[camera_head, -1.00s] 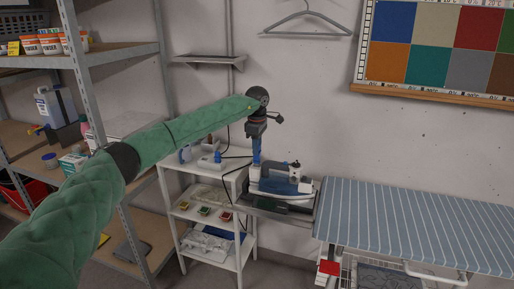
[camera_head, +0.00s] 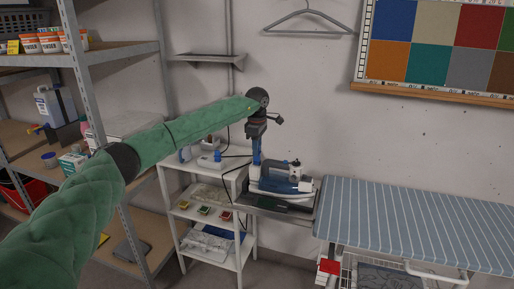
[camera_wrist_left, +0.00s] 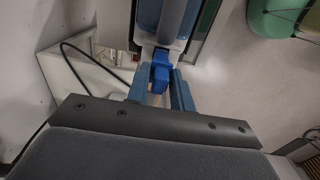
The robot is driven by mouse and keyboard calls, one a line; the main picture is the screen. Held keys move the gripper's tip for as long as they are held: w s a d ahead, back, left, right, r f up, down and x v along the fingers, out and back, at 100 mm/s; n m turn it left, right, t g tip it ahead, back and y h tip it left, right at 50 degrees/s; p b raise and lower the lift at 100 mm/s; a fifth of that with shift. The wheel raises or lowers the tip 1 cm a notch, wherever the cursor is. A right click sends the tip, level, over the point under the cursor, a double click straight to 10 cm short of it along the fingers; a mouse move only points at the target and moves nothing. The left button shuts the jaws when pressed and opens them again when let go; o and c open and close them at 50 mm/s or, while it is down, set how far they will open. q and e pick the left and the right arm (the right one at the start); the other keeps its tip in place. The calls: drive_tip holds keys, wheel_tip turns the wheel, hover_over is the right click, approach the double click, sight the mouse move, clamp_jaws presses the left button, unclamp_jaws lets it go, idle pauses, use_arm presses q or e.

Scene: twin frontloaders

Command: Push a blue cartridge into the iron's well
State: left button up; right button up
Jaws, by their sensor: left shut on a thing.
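The iron (camera_head: 285,182) has a blue-grey body and a pale base. It sits on a metal rest at the left end of the ironing board. My left gripper (camera_head: 257,158) points down at the iron's rear end. In the left wrist view, my left gripper (camera_wrist_left: 161,90) is shut on a blue cartridge (camera_wrist_left: 160,74) between its blue fingers. The cartridge's far end meets the rear of the iron (camera_wrist_left: 167,18). I cannot tell how deep it is in the well, as the well is hidden. My right gripper is not in view.
The striped ironing board (camera_head: 415,222) extends to the right. A white shelf trolley (camera_head: 206,225) with small coloured items stands left of the iron. A metal shelving rack (camera_head: 90,60) fills the left side. A black cord runs near the gripper in the left wrist view.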

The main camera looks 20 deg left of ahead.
sight(257, 164)
use_arm(q)
drive_tip(key=shift+f+b, duration=1.1)
drive_tip(key=shift+f, duration=1.2)
drive_tip(key=o, duration=0.9)
drive_tip(key=shift+r, duration=0.55)
wheel_tip(257, 164, up, 7)
drive_tip(key=shift+f+b, duration=0.1)
drive_tip(key=shift+b, duration=1.15)
